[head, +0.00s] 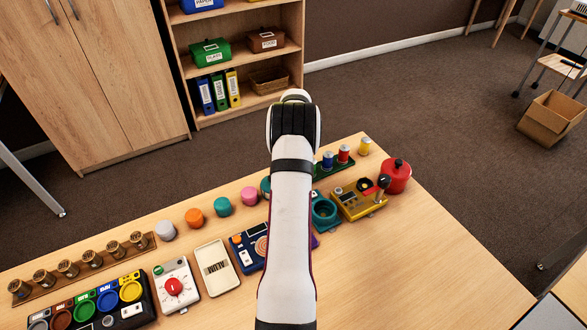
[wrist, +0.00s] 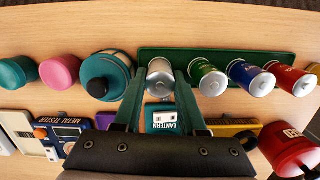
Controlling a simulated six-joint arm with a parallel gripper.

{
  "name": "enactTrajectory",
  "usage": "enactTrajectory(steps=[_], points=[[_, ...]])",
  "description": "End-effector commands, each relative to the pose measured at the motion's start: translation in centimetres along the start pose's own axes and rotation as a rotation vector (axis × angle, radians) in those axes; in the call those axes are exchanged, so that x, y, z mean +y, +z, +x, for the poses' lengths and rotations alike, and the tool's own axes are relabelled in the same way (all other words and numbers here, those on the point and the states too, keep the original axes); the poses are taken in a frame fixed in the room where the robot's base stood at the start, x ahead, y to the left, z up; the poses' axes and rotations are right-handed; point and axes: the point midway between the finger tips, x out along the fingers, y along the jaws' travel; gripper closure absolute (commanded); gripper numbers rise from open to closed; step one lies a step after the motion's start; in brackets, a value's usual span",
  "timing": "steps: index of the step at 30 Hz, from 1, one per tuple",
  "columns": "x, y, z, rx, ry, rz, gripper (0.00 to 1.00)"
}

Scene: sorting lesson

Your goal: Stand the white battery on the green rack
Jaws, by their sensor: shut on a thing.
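The white battery (wrist: 160,78) is between the fingers of my gripper (wrist: 158,98) in the wrist view, with its pale metal end toward the camera. The gripper is shut on it. The battery is at the left end of the green rack (wrist: 222,54); I cannot tell whether it rests on the rack or hangs just above. Green (wrist: 207,78), blue (wrist: 250,77) and red (wrist: 290,79) batteries stand along the rack to its right. In the head view my arm hides the gripper and white battery; the rack (head: 336,170) shows partly at right of the arm.
A teal lantern (wrist: 103,77) stands close left of the held battery. The table's right front (head: 430,260) is clear.

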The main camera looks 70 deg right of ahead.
Motion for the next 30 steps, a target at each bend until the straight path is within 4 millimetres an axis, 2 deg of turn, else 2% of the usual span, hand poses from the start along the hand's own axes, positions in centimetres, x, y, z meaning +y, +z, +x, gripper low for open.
enactTrajectory(steps=[3,4,6,13,16,20,24,27,30], points=[[0.0,0.0,0.3,0.0,0.0,0.0,1.0],[0.0,0.0,0.3,0.0,0.0,0.0,0.56],[0.0,0.0,0.3,0.0,0.0,0.0,0.47],[0.0,0.0,0.3,0.0,0.0,-0.001,0.47],[0.0,0.1,-0.5,-0.002,-0.001,-0.001,0.47],[-0.1,0.1,-3.7,-0.003,-0.002,0.0,0.47],[-0.1,0.1,-7.8,-0.003,-0.002,0.0,0.47],[-0.1,0.1,-10.0,-0.001,-0.002,-0.001,0.47],[0.0,0.1,-11.4,0.0,0.0,0.0,0.47]])
